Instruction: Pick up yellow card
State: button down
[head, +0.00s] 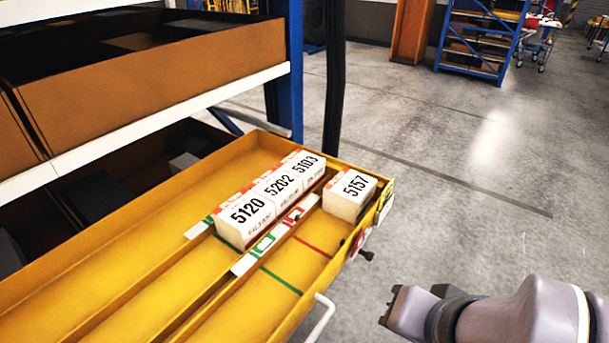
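A small card with a yellow edge and dark marks (385,203) is on the outer right end of the yellow tray (100,243), beside the box marked 5157. It is seen at a steep angle, so its face is hard to read. No other separate yellow card is clear against the yellow tray. My gripper (391,305) is at the lower right, over the floor, apart from the tray and the card. It points left and nothing shows in it. Its fingertips are too small and dark to tell whether they are open.
White boxes marked 5120, 5202 and 5103 (270,197) stand in a row in the tray; box 5157 (350,194) stands in the front lane. A pale handle (322,318) and a dark knob (367,255) stick out from the tray. Floor to the right is clear.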

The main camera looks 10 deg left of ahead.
aim_at(386, 195)
jog(key=i+l+u, duration=0.15)
jog(key=i+u, duration=0.2)
jog(key=i+l+u, duration=0.4)
jog(key=j, duration=0.1)
